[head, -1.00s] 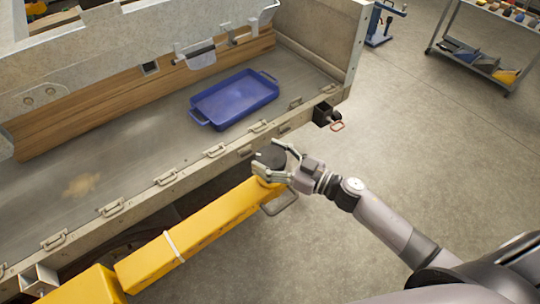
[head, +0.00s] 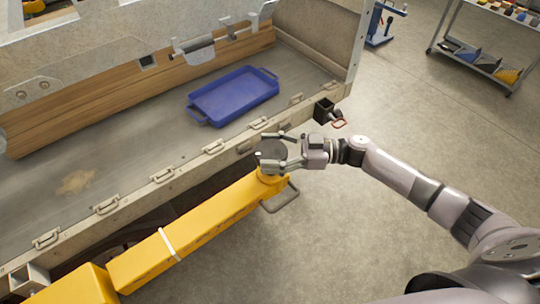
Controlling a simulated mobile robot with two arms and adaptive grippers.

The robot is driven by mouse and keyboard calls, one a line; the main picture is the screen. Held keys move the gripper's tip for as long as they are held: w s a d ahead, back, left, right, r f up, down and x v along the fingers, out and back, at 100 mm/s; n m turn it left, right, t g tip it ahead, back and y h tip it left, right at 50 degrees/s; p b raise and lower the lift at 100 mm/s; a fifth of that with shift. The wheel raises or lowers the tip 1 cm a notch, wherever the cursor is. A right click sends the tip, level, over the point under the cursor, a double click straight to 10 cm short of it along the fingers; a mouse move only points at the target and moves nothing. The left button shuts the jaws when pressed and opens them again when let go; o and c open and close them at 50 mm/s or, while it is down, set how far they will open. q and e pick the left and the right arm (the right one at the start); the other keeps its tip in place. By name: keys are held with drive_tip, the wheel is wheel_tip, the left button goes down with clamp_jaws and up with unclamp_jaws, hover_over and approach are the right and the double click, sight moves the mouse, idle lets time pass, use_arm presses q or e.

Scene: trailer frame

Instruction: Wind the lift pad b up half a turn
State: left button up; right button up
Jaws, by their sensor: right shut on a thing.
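The lift pad b is a dark round disc (head: 272,151) on the end of a yellow lift arm (head: 205,225), close to the outer edge of the trailer frame (head: 165,175). My right gripper (head: 273,152) comes in from the right with its fingers on opposite sides of the disc. It is shut on the pad. The fingers hide part of the rim, and the pad's lower part is out of sight. My left gripper is not in view.
A blue tray (head: 235,95) lies on the trailer bed. Tie-down loops line the bed's edge, and a black bracket (head: 324,111) sticks out near the corner. A metal loop handle (head: 281,197) is below the pad. A shelf cart (head: 490,45) stands far right; the floor between is clear.

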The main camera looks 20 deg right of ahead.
drive_tip(key=n+g+b, duration=0.2)
drive_tip(key=g, duration=0.1)
drive_tip(key=shift+f+y, duration=0.3)
drive_tip(key=shift+r+n+g+b, duration=0.15)
drive_tip(key=shift+n+g+b, duration=0.55)
drive_tip(key=shift+g+b, duration=0.4)
drive_tip(key=shift+s, duration=0.1)
drive_tip(key=o, duration=1.2)
drive_tip(key=shift+r, duration=0.1)
drive_tip(key=shift+d, duration=0.1)
drive_tip(key=d, duration=1.1)
drive_tip(key=shift+d, duration=0.4)
